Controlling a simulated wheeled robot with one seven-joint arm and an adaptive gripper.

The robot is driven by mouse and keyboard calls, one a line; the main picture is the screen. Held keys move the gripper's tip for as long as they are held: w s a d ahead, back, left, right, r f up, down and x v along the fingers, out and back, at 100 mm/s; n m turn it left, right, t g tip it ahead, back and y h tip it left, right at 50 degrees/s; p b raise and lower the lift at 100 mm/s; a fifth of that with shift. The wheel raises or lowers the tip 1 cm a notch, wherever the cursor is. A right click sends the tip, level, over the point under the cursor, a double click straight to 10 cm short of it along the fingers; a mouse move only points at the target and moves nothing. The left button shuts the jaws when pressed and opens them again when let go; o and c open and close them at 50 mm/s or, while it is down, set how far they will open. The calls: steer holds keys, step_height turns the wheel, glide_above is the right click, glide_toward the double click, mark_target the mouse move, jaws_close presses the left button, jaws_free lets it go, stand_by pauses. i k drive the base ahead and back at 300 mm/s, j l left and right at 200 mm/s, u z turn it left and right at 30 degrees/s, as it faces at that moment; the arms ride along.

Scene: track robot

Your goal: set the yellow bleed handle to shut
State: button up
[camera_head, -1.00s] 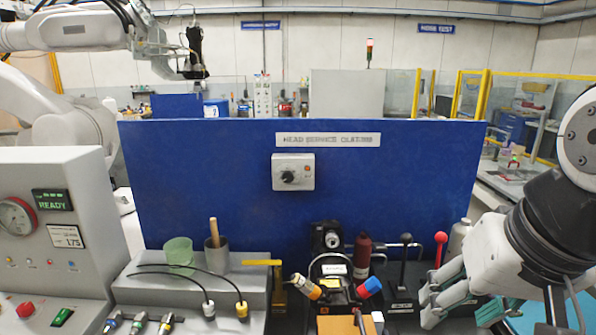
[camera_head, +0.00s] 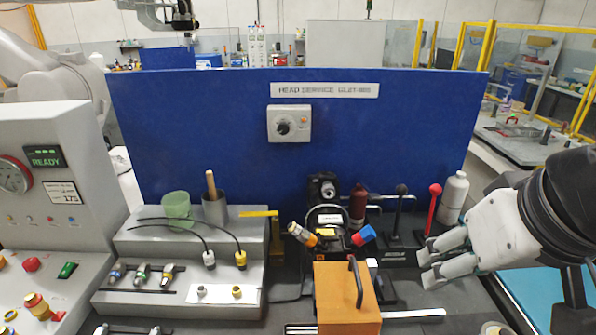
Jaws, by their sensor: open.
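A yellow handle (camera_head: 260,213) stands at the right end of the grey stepped block, left of the middle of the bench. Its flat bar lies about level and points left from a short yellow upright. I take it for the bleed handle; no label for it can be read. My gripper (camera_head: 424,263) is at the right, with its light grey fingers pointing left. It is open and empty, far to the right of the yellow handle, beyond the black fixture and the orange-brown block. Nothing touches the handle.
A black fixture (camera_head: 327,193) with orange and blue knobs and an orange-brown block (camera_head: 345,292) stand between my gripper and the handle. A red-knobbed lever (camera_head: 434,205) and white bottle (camera_head: 454,195) stand behind my gripper. A blue panel (camera_head: 200,120) closes the back.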

mark_target(274, 214)
steer(key=j, duration=1.55)
steer(key=i, duration=0.05)
